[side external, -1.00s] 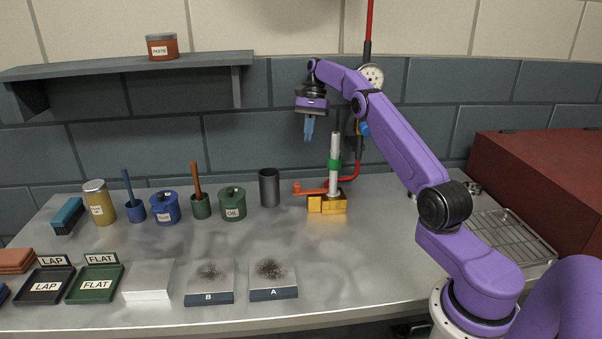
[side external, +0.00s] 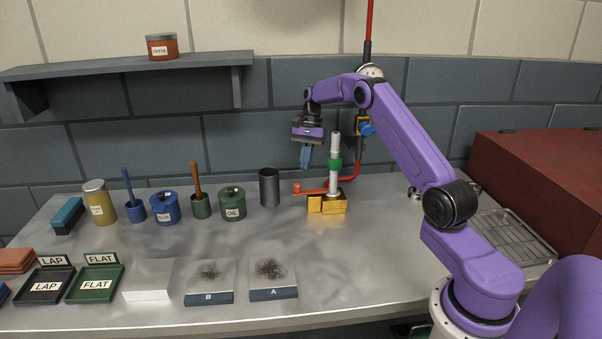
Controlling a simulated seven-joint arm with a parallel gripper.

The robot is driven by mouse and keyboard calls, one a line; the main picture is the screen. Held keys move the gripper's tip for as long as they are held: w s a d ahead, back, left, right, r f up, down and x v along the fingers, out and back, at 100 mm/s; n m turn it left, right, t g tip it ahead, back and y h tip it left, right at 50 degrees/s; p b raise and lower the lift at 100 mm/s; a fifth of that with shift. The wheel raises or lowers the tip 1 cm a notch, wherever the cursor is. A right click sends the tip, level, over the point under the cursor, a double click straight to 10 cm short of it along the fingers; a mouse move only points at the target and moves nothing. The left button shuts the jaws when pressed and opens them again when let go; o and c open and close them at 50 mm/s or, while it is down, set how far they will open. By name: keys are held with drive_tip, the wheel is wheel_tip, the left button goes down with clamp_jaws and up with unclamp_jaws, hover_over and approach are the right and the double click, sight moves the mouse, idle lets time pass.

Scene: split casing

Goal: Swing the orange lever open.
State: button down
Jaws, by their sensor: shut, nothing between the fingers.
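The orange lever (side external: 312,191) sticks out to the left from the base of a white upright post (side external: 334,160) with a green band. Its round knob is at the left end. The post stands on a yellow block (side external: 327,204) on the bench. My gripper (side external: 305,167) points down above the lever's knob end, left of the post. Its blue fingers are shut and empty, and a gap shows between their tips and the lever.
A dark grey cup (side external: 269,187) stands just left of the lever. The green oil tin (side external: 232,204) is further left. The bench in front of the yellow block is clear.

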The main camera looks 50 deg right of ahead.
drive_tip(key=shift+s+a+f, duration=0.25)
drive_tip(key=shift+a, duration=0.45)
drive_tip(key=shift+s+a+f, duration=0.2)
drive_tip(key=shift+s+a, duration=0.05)
drive_tip(key=shift+a, duration=0.5)
drive_tip(key=shift+s+a+f, duration=0.25)
drive_tip(key=shift+a, duration=0.45)
